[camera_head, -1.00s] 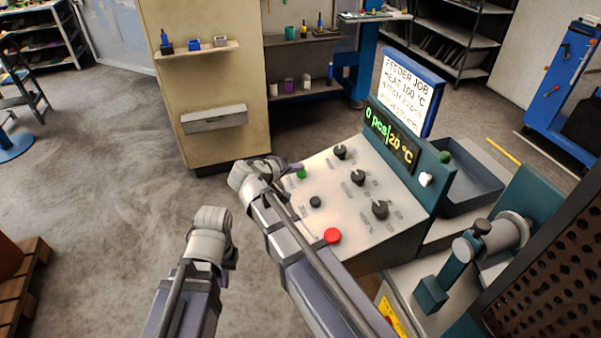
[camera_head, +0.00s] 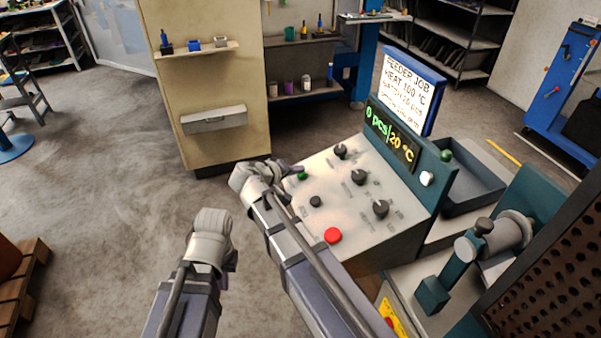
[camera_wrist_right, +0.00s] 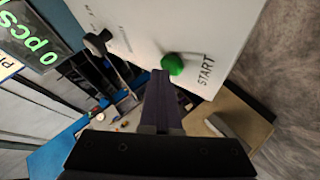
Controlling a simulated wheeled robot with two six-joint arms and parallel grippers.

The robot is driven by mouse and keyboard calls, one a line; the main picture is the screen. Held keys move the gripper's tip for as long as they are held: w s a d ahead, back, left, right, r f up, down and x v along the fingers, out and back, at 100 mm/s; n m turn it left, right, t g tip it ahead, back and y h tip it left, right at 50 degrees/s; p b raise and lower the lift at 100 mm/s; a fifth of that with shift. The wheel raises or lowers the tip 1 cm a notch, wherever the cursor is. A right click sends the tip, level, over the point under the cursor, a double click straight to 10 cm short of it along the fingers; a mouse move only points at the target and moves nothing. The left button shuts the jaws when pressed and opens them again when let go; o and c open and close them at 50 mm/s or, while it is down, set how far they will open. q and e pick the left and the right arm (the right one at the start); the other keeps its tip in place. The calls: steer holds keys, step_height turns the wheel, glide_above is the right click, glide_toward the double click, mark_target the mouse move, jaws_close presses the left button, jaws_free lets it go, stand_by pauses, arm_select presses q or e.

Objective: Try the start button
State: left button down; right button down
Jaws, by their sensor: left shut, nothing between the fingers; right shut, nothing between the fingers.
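The green start button (camera_head: 302,176) is at the far left corner of the pale control panel (camera_head: 335,195). In the right wrist view the green button (camera_wrist_right: 173,64) sits beside the printed word START. My right gripper (camera_head: 290,168) is shut and empty, its tip right by the button. In the right wrist view its closed fingers (camera_wrist_right: 160,78) end just short of or at the button's edge; I cannot tell whether they touch. My left gripper (camera_head: 231,259) is shut and empty, low on the left, away from the panel; its fingers are mostly hidden.
The panel also carries a red button (camera_head: 332,236), several black knobs (camera_head: 380,209) and a display (camera_head: 391,134) reading 0 pcs, 20 °C. A job sign (camera_head: 410,90) stands behind it. A dark tray (camera_head: 478,180) is at the right. Floor at the left is open.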

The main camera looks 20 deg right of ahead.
steer(key=shift+r, duration=0.1)
steer(key=shift+a+r+p, duration=0.3)
steer(key=shift+r+p, duration=0.5)
steer(key=shift+p, duration=0.1)
steer(key=r+p, duration=0.1)
steer(key=a+r+p, duration=0.1)
steer(key=r+p, duration=0.2)
steer(key=shift+a+r+p, duration=0.25)
steer(key=shift+r+p, duration=0.1)
steer(key=shift+r, duration=0.05)
stand_by(0.7)
